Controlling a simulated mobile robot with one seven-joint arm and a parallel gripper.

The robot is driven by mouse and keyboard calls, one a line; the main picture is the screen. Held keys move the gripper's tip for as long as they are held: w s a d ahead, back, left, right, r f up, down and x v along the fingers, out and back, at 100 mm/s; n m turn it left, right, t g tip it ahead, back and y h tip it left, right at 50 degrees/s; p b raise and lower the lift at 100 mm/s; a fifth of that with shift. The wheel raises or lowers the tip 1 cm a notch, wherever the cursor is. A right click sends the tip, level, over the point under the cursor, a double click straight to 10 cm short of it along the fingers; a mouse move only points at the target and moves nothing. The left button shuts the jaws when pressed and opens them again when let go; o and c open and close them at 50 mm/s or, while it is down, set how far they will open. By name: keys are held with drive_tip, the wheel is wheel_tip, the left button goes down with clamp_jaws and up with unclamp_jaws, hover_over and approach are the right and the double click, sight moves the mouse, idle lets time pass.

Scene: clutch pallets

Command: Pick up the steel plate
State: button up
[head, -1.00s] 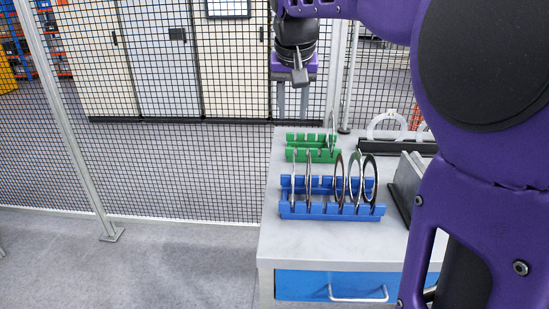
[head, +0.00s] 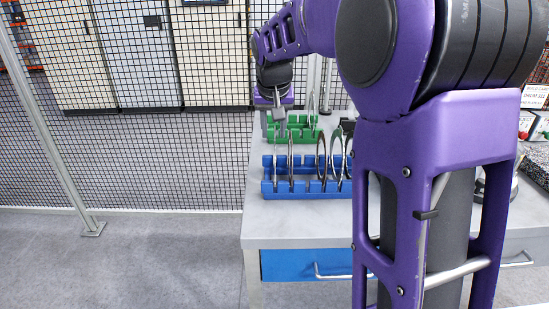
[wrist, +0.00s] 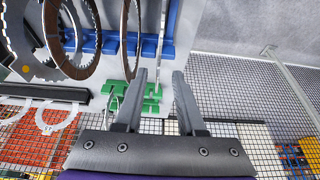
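Thin steel plates stand upright in the blue rack (head: 310,188); one steel plate (head: 290,152) shows nearly edge-on at its left part, and another thin edge stands beside it. In the wrist view a plate edge (wrist: 163,18) shows at the top, above the blue rack (wrist: 110,42). Another thin ring (head: 312,104) stands in the green rack (head: 298,134) behind. My gripper (head: 272,124) points down near the green rack's left end.
Darker, brown-faced rings (wrist: 132,30) stand at the right of the blue rack. White rings (wrist: 57,118) sit in a black rack (wrist: 45,92). A mesh fence (head: 150,160) runs behind the table (head: 285,225). My arm hides the table's right side.

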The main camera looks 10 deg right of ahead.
drive_tip(key=x, duration=0.3)
drive_tip(key=shift+d+f, duration=0.2)
clamp_jaws()
drive_tip(key=shift+r, duration=0.1)
idle(1.1)
